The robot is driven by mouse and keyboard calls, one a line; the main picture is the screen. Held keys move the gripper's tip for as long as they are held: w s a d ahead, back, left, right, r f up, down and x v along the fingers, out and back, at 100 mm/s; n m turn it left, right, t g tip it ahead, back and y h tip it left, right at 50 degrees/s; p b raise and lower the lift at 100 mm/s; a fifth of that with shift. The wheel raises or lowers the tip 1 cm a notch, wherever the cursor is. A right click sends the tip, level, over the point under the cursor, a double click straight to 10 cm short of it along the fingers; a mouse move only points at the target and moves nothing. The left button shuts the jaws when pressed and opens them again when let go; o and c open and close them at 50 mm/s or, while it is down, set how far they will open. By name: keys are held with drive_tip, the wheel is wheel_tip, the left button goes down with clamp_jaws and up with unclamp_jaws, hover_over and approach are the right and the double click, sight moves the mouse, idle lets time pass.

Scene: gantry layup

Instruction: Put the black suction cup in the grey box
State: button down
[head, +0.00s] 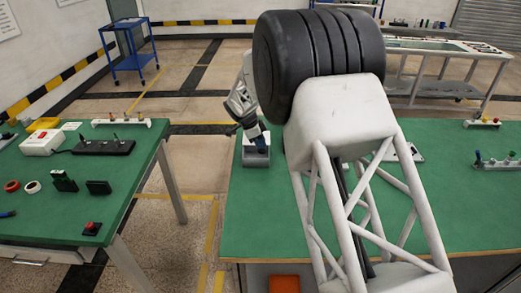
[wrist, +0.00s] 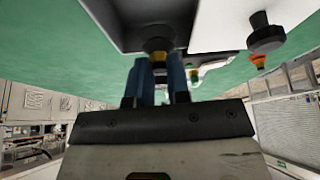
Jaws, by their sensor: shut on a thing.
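My gripper (head: 257,136) points down at the grey box (head: 256,161) on the green table, left of my arm in the head view. In the wrist view its blue fingers (wrist: 161,76) are shut on the black suction cup (wrist: 157,45), which has a brass-coloured part. The grey box shows behind it at the top of the wrist view (wrist: 112,22). The cup is at the box opening; I cannot tell whether it touches the floor of the box. In the head view the cup is hidden by the gripper and box.
A white holder (wrist: 222,25) beside the box carries a black knobbed part (wrist: 266,36) and orange and yellow pieces (wrist: 258,61). A second green table (head: 140,165) at left holds several small parts, with a gap between the tables. A rack of fittings (head: 495,162) stands at the right.

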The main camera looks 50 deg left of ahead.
drive_tip(key=shift+f, duration=0.1)
drive_tip(key=shift+f, duration=1.75)
drive_tip(key=shift+f, duration=0.15)
drive_tip(key=c, duration=1.1)
unclamp_jaws()
drive_tip(key=v, duration=1.2)
